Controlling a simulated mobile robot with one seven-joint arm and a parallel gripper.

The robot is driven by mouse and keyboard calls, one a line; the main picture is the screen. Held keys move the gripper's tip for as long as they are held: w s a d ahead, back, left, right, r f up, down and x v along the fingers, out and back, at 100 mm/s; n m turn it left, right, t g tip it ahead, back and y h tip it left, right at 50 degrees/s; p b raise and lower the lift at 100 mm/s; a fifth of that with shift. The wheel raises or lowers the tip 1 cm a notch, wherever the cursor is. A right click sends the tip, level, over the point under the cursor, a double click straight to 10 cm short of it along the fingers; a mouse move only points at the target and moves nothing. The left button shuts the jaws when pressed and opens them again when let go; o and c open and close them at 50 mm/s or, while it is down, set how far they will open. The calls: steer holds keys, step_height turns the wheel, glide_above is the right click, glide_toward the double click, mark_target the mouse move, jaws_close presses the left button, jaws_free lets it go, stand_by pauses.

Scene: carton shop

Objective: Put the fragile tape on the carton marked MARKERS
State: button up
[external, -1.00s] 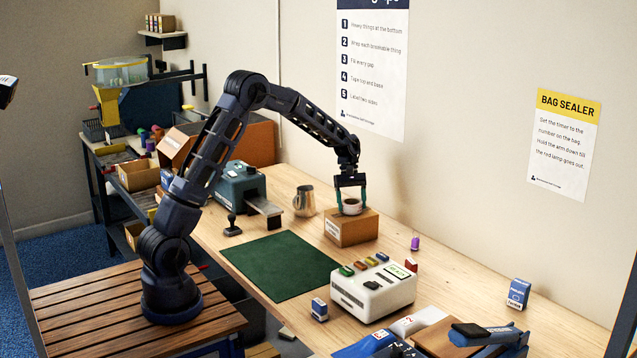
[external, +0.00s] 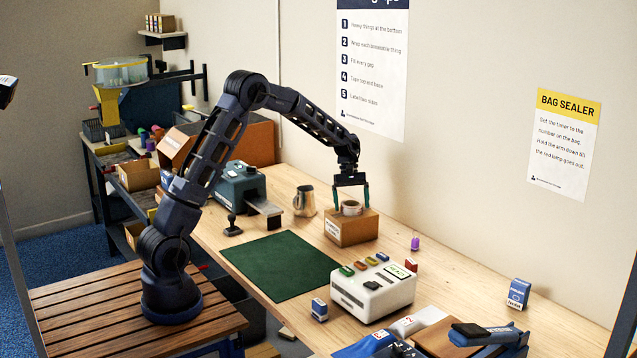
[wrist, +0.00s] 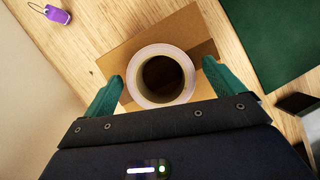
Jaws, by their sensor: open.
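A roll of tape (external: 351,208) with a pale rim lies flat on top of a small brown carton (external: 352,230). The carton has a white label on its side, too small to read here. In the wrist view the tape roll (wrist: 160,76) sits between the two green fingers, over the carton top (wrist: 192,28). My gripper (external: 351,205) points down at the carton, its fingers open on either side of the roll, with gaps showing between fingers and roll. Any print on the tape is not legible.
A green mat (external: 280,265) lies left of the carton, and a white machine with coloured buttons (external: 372,292) stands in front. A metal jug (external: 304,200) is behind left. A small purple tag (external: 415,243) lies to the right. Bare wood surrounds the carton.

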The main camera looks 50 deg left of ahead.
steer(key=v, duration=1.1)
steer(key=s+d+r+m+t+y, duration=0.1)
steer(key=s+d+r+m+t, duration=0.15)
steer(key=s+r, duration=0.85)
steer(key=s+d+r+m+t+y, duration=0.1)
steer(key=s+r+m, duration=0.15)
steer(key=s, duration=1.05)
steer(key=s+d+r+m+t+y, duration=0.1)
steer(key=s+m, duration=0.3)
steer(key=s, duration=0.9)
steer(key=s+f+m+t+y, duration=0.1)
steer(key=s+f+m, duration=0.3)
steer(key=s, duration=0.9)
steer(key=shift+a+f+t, duration=0.2)
steer(key=shift+f+t, duration=0.05)
steer(key=shift+t, duration=0.2)
